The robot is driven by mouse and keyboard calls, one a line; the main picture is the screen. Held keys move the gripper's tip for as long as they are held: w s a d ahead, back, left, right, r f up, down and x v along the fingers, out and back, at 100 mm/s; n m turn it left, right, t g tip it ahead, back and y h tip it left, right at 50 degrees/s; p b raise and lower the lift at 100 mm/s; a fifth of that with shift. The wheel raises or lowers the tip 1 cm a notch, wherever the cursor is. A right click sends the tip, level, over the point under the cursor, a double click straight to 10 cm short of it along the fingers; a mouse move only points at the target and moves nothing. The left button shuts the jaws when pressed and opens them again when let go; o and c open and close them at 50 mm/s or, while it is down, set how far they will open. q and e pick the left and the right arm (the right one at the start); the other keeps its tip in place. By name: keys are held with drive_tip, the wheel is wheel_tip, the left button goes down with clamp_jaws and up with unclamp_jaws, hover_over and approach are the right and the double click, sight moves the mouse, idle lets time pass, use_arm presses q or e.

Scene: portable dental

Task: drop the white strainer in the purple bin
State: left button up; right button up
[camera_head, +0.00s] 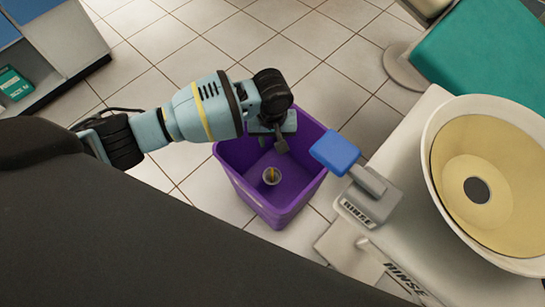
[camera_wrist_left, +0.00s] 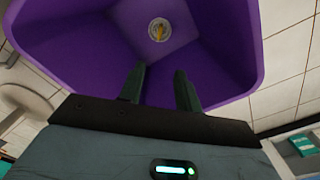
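The purple bin (camera_head: 230,153) stands on the tiled floor, and its inside fills much of the left wrist view (camera_wrist_left: 225,45). A small round whitish cup-like thing, which looks like the white strainer (camera_head: 271,176), lies on the bin's bottom with something yellow in it; it also shows in the left wrist view (camera_wrist_left: 158,30). My left gripper (camera_head: 281,142) is over the bin's opening, above and apart from the strainer. Its two fingers (camera_wrist_left: 159,80) are spread with nothing between them. My right gripper is in neither view.
A blue-topped handle with a rinse label (camera_head: 340,153) stands right of the bin, close to its rim. A cream basin (camera_head: 445,150) on a white unit is farther right. A teal chair pad (camera_head: 490,50) is at upper right. A cabinet (camera_head: 65,40) is at upper left. Tiles behind the bin are clear.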

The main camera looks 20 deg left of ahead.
use_arm(q)
wheel_tip(320, 180, up, 8)
drive_tip(key=p, duration=0.3)
drive_tip(key=shift+p, duration=0.3)
drive_tip(key=shift+f, duration=0.1)
drive_tip(key=shift+s, duration=0.15)
idle(0.4)
